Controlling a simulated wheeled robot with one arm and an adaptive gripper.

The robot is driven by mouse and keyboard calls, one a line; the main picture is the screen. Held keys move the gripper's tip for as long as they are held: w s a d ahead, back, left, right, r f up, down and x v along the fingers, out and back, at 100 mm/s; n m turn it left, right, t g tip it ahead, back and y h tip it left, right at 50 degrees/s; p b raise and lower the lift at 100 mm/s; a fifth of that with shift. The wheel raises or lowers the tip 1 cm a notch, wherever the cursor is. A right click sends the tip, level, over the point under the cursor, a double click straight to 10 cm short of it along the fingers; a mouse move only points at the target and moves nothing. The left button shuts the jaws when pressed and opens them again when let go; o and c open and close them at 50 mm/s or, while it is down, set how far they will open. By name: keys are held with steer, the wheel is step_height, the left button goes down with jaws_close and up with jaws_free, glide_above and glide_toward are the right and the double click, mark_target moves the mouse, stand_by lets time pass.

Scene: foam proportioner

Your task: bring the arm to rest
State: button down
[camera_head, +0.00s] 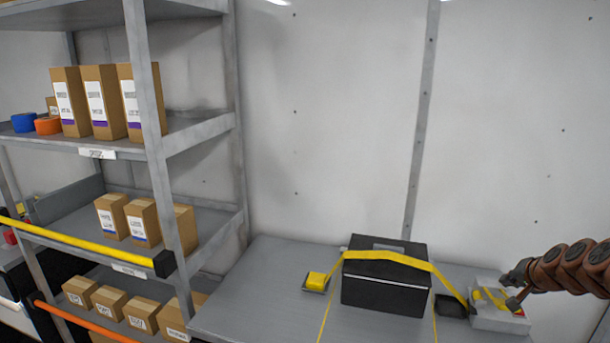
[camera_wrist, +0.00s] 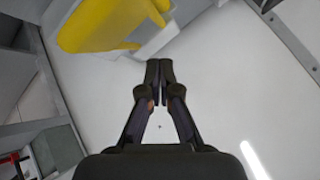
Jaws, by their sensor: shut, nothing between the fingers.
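My arm (camera_head: 572,268), brown and jointed, reaches in from the right edge of the head view. My gripper (camera_head: 513,289) shows at its left end, over or just in front of a light grey box (camera_head: 498,320) with yellow on top; whether it touches the box cannot be told. In the wrist view my gripper (camera_wrist: 159,74) is shut, its dark fingertips together with nothing between them. A yellow part (camera_wrist: 98,25) on a pale body appears beyond the fingers at the upper left, apart from them in the picture.
A black case (camera_head: 383,290) with a yellow strap stands on the grey bench (camera_head: 255,300). A small yellow block (camera_head: 316,280) sits left of it. Shelves (camera_head: 190,135) with cartons and a yellow rail (camera_head: 85,246) fill the left. The bench's left part is clear.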

steer(key=s+a+r+n+g+y, duration=0.1)
steer(key=a+r+n+y, duration=0.1)
steer(key=a, duration=0.8)
steer(key=s+a+r+n+g+y, duration=0.1)
steer(key=a+r+n, duration=0.2)
steer(key=a, duration=0.8)
steer(key=s+a+n+g, duration=0.2)
steer(key=s+a, duration=0.6)
steer(key=a, duration=0.2)
steer(key=s+a+f+n+g+h, duration=0.1)
steer(key=s+a+g, duration=0.2)
steer(key=s, duration=1.1)
steer(key=s+a+f+n+g+h, duration=0.1)
steer(key=s+a+n+g, duration=0.1)
steer(key=s, duration=1.3)
steer(key=shift+s+a+f+g, duration=0.25)
steer(key=shift+s+a+g, duration=0.05)
steer(key=shift+a+g, duration=0.55)
